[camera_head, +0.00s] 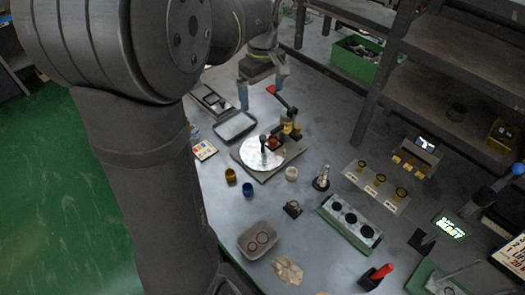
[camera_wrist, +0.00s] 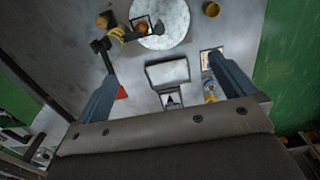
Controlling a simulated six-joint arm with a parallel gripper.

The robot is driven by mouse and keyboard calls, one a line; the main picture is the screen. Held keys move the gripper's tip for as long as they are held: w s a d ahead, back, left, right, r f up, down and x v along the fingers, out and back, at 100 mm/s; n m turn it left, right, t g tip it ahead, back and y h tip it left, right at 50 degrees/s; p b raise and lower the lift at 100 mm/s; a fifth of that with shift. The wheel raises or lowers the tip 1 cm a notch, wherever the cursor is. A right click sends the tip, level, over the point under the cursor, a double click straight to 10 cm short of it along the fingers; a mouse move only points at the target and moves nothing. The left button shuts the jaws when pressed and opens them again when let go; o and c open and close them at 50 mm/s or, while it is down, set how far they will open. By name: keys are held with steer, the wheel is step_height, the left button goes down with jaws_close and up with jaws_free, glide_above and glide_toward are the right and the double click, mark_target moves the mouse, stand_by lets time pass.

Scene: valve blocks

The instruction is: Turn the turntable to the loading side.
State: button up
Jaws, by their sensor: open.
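The turntable (camera_head: 250,155) is a pale round disc on a grey square base plate. A dark upright post (camera_head: 264,146) stands on the disc, and a small reddish-brown block (camera_head: 273,142) is at its far right. The disc (camera_wrist: 170,25) also shows at the top of the wrist view, cut off by the edge. My gripper (camera_head: 262,97) is open, its two blue fingers apart with nothing between them. It hangs above the table, behind the disc and apart from it. In the wrist view my gripper (camera_wrist: 163,68) spans above the table.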

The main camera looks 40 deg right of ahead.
steer(key=shift+r, duration=0.55)
steer(key=shift+c, duration=0.4)
